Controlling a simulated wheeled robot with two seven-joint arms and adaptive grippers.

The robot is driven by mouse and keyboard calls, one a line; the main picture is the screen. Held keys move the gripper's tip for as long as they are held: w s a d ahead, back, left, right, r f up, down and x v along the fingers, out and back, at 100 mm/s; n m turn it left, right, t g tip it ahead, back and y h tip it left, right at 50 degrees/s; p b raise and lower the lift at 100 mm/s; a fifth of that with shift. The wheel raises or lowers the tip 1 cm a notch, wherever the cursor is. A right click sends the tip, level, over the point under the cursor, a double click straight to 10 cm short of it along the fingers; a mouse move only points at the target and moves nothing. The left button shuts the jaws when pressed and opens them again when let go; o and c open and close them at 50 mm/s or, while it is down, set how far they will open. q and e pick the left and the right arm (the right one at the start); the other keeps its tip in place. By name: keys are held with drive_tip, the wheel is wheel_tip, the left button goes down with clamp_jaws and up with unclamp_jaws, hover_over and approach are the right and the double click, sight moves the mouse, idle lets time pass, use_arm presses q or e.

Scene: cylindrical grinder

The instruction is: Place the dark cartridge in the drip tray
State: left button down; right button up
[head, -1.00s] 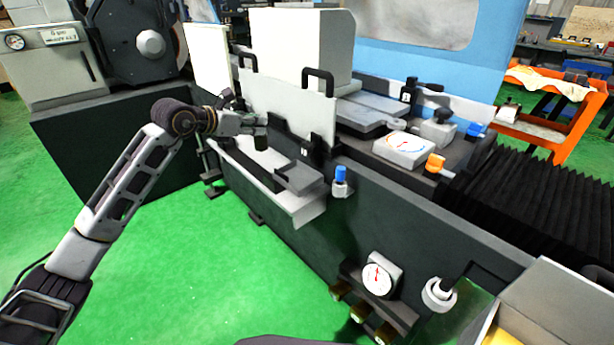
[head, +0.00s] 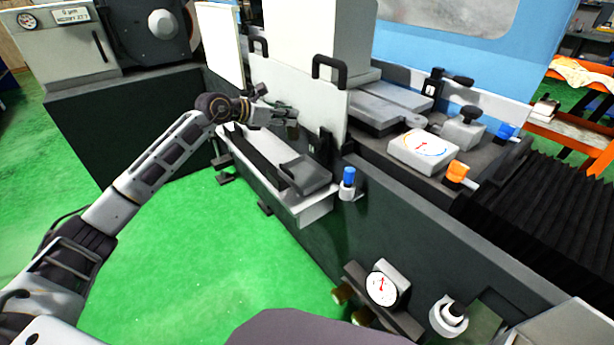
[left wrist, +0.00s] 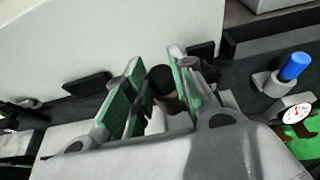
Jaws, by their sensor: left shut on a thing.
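My left gripper (head: 280,114) is shut on the dark cartridge, above the machine's side ledge. In the left wrist view the cartridge (left wrist: 162,82) shows as a short dark cylinder with a paler lower part, between the green-lined fingers. In the head view it is small and mostly hidden by the fingers. The drip tray appears to be the shallow dark tray (head: 308,175) on the pale ledge, below and a little right of the gripper. Its visible inside looks empty. The cartridge is apart from it. My right gripper is not in view.
A white guard panel (head: 295,100) with black handles stands close behind the gripper. A blue-capped fitting (head: 348,182) stands just right of the tray. A dial gauge (head: 382,287) sits lower on the machine front. The green floor (head: 210,270) in front is open.

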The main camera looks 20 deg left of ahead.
sight(287, 131)
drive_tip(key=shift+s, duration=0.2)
use_arm(q)
drive_tip(key=shift+f, duration=0.3)
wheel_tip(287, 131, down, 5)
drive_tip(key=shift+r+b, duration=0.1)
drive_tip(key=shift+b, duration=0.4)
wheel_tip(287, 131, down, 8)
drive_tip(key=b, duration=0.1)
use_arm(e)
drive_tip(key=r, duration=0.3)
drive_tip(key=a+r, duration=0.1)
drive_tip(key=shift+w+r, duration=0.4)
